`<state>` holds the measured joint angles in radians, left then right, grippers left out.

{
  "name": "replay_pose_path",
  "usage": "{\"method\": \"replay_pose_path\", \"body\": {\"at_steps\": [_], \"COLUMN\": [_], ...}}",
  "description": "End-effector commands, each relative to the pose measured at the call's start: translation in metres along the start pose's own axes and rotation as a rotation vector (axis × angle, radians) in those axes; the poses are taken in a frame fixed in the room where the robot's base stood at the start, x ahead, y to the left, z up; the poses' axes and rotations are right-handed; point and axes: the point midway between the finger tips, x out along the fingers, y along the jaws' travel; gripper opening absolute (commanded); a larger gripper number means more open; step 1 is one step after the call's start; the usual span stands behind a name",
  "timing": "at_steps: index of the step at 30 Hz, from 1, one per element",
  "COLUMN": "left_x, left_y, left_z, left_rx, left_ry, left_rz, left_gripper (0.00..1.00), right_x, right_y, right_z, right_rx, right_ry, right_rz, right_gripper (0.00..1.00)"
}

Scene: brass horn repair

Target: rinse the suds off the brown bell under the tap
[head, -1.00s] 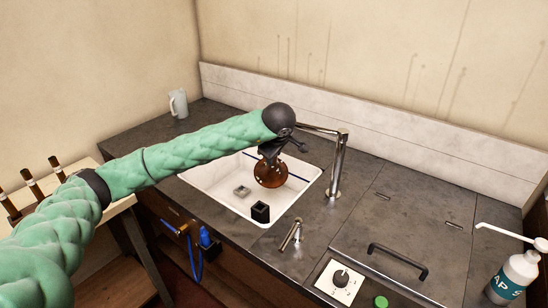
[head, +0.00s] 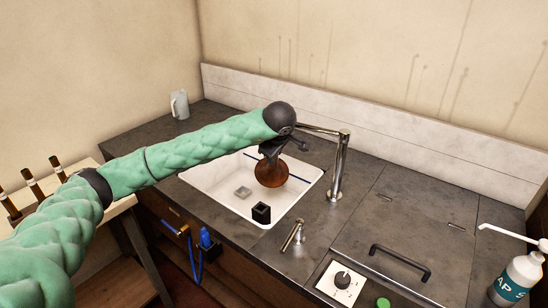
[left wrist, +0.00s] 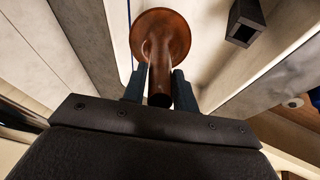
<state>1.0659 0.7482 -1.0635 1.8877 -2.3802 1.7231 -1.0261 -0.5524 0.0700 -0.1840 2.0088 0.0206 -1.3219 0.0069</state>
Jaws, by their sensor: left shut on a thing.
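The brown bell (head: 271,174) hangs over the white sink basin (head: 218,197), below and left of the tap's spout. My left gripper (head: 270,153) is shut on it. In the left wrist view the bell (left wrist: 162,38) flares away from me, its narrow stem between the two fingers of the left gripper (left wrist: 160,90). No suds can be made out on the side I see. The tap (head: 338,165) is a chrome post with its spout reaching left; whether water runs is hidden behind my gripper. My right gripper is not in view.
In the sink lie a black open box (head: 261,212) and a small grey block (head: 243,192). A lever handle (head: 293,235) stands at the sink's front right. A soap pump bottle (head: 516,277) stands far right, a grey mug (head: 179,104) back left.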

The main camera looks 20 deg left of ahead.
Motion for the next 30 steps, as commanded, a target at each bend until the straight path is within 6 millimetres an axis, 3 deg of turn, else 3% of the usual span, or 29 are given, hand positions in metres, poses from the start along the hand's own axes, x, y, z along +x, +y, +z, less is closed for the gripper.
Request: {"method": "replay_pose_path", "body": {"at_steps": [30], "left_x": [-0.021], "left_y": [-0.055], "left_z": [0.002], "left_rx": [0.0], "left_ry": [0.0], "left_rz": [0.001], "left_gripper": [0.0], "right_x": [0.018], "right_y": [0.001], "right_z": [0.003], "right_rx": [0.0], "right_ry": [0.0], "right_rz": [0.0], "right_gripper": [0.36]}}
